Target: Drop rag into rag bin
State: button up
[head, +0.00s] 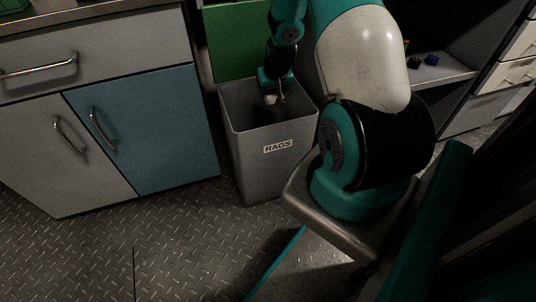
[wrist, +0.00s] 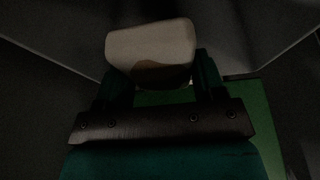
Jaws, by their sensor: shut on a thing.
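The rag bin (head: 257,172) is a grey open-topped bin with a white "RAGS" label, standing on the floor in the middle of the head view. My gripper (head: 273,98) points down over the bin's mouth. In the wrist view my gripper (wrist: 152,80) is shut on a pale, cream-coloured rag (wrist: 150,42), which sits between its two fingers. The rag (head: 270,98) shows only as a small light patch in the head view. The dark bin walls (wrist: 245,40) surround it in the wrist view. The bin's bottom is too dark to make out.
A grey cabinet with a blue door (head: 148,130) stands left of the bin. A green panel (head: 236,42) is behind the bin. A shelf (head: 440,72) with small items and a drawer unit (head: 510,75) are at the right. The diamond-plate floor (head: 150,245) in front is clear.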

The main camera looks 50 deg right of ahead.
jog(key=shift+f, duration=0.7)
jog(key=shift+r, duration=0.1)
jog(key=o, duration=1.1)
jog(key=shift+r, duration=0.1)
jog(key=p+v, duration=0.5)
jog(key=v, duration=1.2)
jog(key=shift+a, duration=0.15)
